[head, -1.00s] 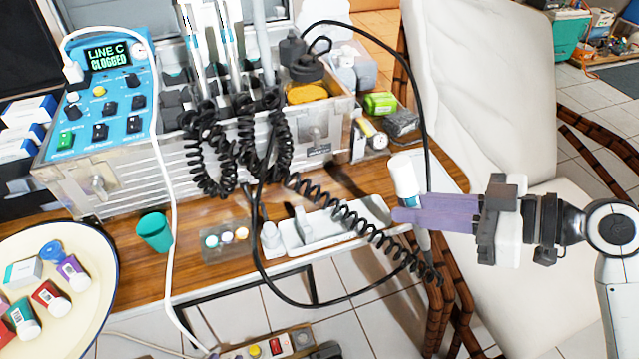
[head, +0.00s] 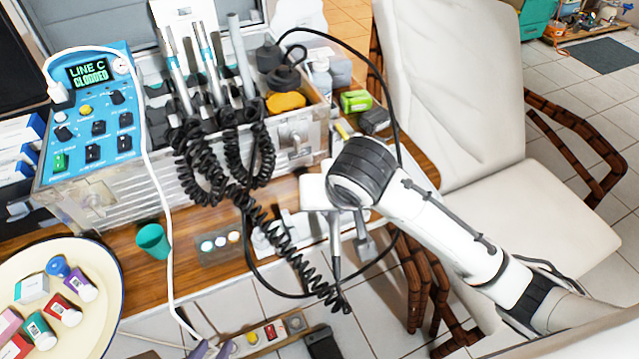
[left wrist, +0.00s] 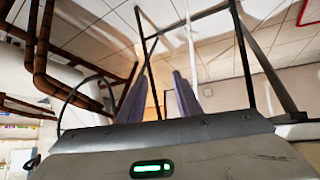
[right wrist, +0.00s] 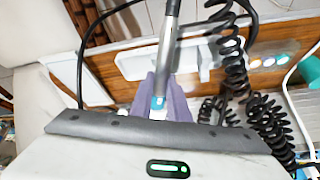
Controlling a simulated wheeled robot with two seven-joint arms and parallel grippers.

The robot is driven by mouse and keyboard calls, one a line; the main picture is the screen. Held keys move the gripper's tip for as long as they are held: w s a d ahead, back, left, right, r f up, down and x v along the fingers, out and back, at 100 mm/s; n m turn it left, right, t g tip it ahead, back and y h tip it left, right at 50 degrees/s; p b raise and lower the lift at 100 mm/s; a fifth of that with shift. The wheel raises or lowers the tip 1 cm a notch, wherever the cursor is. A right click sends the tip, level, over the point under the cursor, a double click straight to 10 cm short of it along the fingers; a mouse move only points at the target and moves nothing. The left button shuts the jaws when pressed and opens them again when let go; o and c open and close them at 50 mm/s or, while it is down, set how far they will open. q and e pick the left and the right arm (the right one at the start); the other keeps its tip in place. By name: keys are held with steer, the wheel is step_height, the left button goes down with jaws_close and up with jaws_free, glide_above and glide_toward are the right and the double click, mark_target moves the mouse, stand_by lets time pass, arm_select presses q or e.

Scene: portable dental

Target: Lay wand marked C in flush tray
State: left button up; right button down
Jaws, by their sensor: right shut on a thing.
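The wand (head: 335,250) hangs pointing down below my right gripper, in front of the white flush tray (head: 312,229) in the head view. In the right wrist view my right gripper (right wrist: 163,90) is shut on the wand (right wrist: 168,55), a grey metal tube with a teal band between the purple fingers. Its letter is not readable. The tray is partly hidden by my right arm, the wand and a coiled cord. My left gripper (head: 205,350) is low at the bottom edge of the head view. In the left wrist view (left wrist: 158,95) its fingers are apart and empty.
Other wands (head: 213,60) stand in the metal case behind. Black coiled cords (head: 205,165) and a looping hose cross the table front. A teal cup (head: 153,241), a box with round lights (head: 220,246) and a cream plate (head: 100,262) of small containers lie left. A chair (head: 450,90) stands right.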

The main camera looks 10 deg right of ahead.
steer(key=shift+w+a+f+m+g+y+p, duration=0.45)
steer(key=shift+m+g+p, duration=0.45)
steer(key=shift+m, duration=1.45)
steer(key=shift+w+a+f+m+g+y+p, duration=0.25)
steer(key=shift+w+f+m+g+p, duration=0.3)
steer(key=shift+m+p, duration=1.25)
steer(key=shift+w+a+f+m+g+y+p, duration=0.35)
steer(key=shift+w+m+g, duration=0.3)
steer(key=shift+m, duration=2.3)
steer(key=shift+s+d, duration=0.1)
steer(key=shift+f, duration=0.5)
steer(key=shift+f, duration=0.2)
steer(key=shift+d+f, duration=0.1)
steer(key=shift+f, duration=0.45)
steer(key=shift+f, duration=0.1)
